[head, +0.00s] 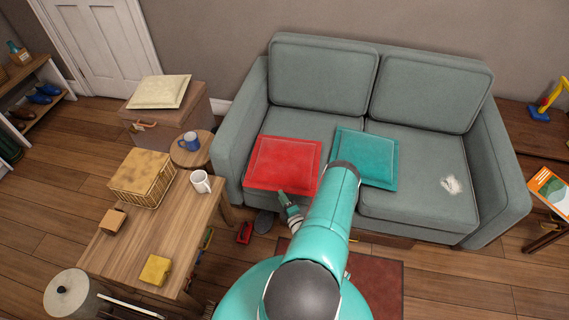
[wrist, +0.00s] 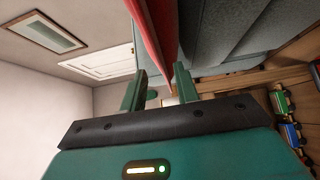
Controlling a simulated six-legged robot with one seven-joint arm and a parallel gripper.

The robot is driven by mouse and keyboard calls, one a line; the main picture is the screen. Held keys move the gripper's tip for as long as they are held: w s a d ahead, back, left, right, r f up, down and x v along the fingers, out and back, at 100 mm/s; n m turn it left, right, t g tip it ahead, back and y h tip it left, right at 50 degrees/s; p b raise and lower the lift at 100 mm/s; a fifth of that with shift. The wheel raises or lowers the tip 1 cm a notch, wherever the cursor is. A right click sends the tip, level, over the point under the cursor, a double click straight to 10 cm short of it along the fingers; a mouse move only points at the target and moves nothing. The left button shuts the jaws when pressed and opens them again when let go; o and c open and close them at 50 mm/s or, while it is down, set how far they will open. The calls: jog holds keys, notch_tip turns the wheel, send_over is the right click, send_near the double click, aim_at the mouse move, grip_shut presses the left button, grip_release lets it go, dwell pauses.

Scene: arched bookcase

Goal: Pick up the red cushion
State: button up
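The red cushion (head: 283,163) lies flat on the left seat of the grey-green sofa (head: 420,185), its front edge at the seat's front. My gripper (head: 284,196) is at the cushion's front edge, right of its middle. In the wrist view my gripper (wrist: 160,72) has its two teal fingers spread apart. The red cushion (wrist: 155,30) shows edge-on in the gap between them, with room beside it. I cannot tell whether a finger touches it. My arm hides part of the seat front.
A teal cushion (head: 366,158) lies right of the red one. A wooden table (head: 150,225) with a basket (head: 142,180), a white mug (head: 201,181) and a yellow block stands at left. A round stool (head: 190,150) with a blue mug is near the sofa arm. Toys lie on the floor.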

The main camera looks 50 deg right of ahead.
jog(key=x, duration=0.3)
jog(key=shift+w+d, duration=0.15)
jog(key=shift+d, duration=0.1)
jog(key=shift+f, duration=0.1)
jog(key=shift+c, duration=0.4)
grip_shut()
